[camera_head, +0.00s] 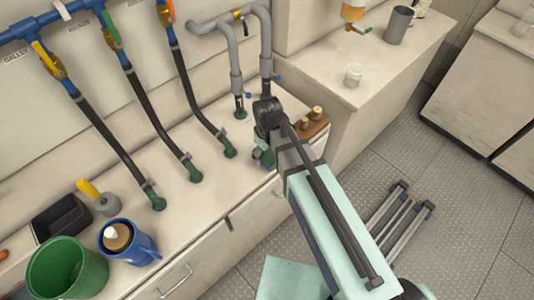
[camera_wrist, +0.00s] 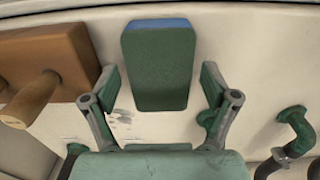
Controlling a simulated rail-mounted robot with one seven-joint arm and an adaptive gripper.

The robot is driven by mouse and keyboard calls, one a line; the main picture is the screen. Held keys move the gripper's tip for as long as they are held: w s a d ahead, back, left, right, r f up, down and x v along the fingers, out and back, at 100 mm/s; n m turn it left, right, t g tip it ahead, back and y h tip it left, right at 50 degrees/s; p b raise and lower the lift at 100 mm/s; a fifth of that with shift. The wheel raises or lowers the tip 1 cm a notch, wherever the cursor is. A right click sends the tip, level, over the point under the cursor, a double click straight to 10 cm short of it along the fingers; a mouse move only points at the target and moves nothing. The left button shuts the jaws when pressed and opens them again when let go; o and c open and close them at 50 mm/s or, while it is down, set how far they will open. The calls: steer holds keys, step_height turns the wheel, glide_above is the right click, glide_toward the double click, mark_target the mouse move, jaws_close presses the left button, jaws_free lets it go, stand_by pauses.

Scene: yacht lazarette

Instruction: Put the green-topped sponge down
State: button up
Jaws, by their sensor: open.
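The green-topped sponge (camera_wrist: 158,68) shows in the wrist view as a dark green block with a blue strip along its upper edge. It lies against the pale counter surface (camera_wrist: 245,105). My gripper (camera_wrist: 160,84) is open, one finger on each side of the sponge, with a visible gap on both sides. In the head view my gripper (camera_head: 264,156) is low over the right end of the counter, and my arm hides most of that spot. I cannot make out the sponge clearly there.
A brown wooden block with pegs (camera_wrist: 48,62) stands close left of my gripper; it also shows in the head view (camera_head: 314,127). Hoses with green fittings (camera_head: 229,151) meet the counter nearby. A green bucket (camera_head: 66,268) and blue jug (camera_head: 130,243) stand at the left.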

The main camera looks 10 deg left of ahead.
mark_target(267, 154)
step_height(267, 154, up, 12)
steer(key=b, duration=0.2)
steer(key=shift+f, duration=0.15)
stand_by(0.6)
steer(key=d+f+m, duration=0.6)
steer(key=d+f, duration=0.5)
steer(key=d, duration=0.4)
steer(key=d+f+m, duration=0.5)
steer(key=d+f, duration=0.6)
steer(key=d, duration=0.5)
steer(key=s+f+g, duration=0.3)
steer(key=s+f, duration=0.6)
steer(key=s, duration=0.5)
steer(key=s+f+g, duration=0.3)
steer(key=s+f, duration=0.7)
steer(key=s, duration=0.5)
steer(key=shift+g, duration=0.4)
steer(key=shift+o, duration=0.5)
